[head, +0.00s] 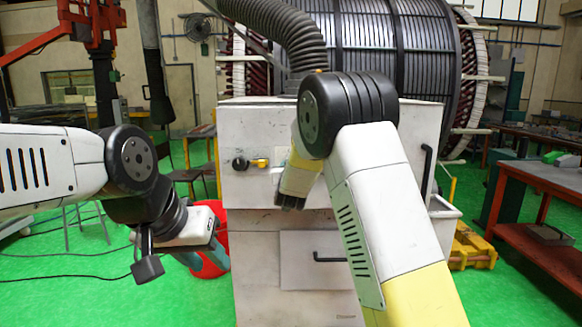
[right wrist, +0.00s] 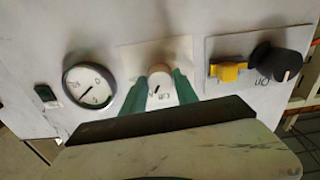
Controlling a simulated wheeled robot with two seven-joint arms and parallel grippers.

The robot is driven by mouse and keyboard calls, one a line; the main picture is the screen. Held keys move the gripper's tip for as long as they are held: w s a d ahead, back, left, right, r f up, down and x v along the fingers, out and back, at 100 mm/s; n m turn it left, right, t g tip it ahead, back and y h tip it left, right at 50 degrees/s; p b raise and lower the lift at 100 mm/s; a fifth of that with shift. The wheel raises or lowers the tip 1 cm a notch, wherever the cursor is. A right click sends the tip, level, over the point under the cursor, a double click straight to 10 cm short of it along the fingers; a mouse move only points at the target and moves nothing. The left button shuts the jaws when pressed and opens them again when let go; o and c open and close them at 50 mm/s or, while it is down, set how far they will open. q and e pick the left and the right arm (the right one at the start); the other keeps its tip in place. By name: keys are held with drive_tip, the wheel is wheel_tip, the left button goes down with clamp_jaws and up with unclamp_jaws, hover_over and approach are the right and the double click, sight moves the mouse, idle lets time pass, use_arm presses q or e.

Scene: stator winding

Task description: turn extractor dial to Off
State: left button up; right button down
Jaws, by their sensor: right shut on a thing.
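The extractor is a white cabinet (head: 262,112) in the middle of the head view. In the right wrist view a small round beige dial (right wrist: 160,80) with a dark pointer mark sits on its panel, beside print too small to read. My right gripper (right wrist: 158,92) is shut on this dial, a green finger on either side. In the head view my right arm hides the dial and these fingers. My left gripper (head: 204,257) hangs at the left, away from the panel, its teal fingers apart and nothing seen between them.
A ribbed hose (head: 285,28) rises from the cabinet. A red bucket (head: 221,215) stands behind my left gripper.

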drive_tip(key=n, duration=0.7)
drive_tip(key=shift+f, duration=0.1)
idle(0.5)
drive_tip(key=c, duration=0.9)
unclamp_jaws()
drive_tip(key=shift+c, duration=0.2)
drive_tip(key=s, duration=0.7)
drive_tip(key=shift+s, duration=0.4)
drive_tip(key=shift+d, duration=0.1)
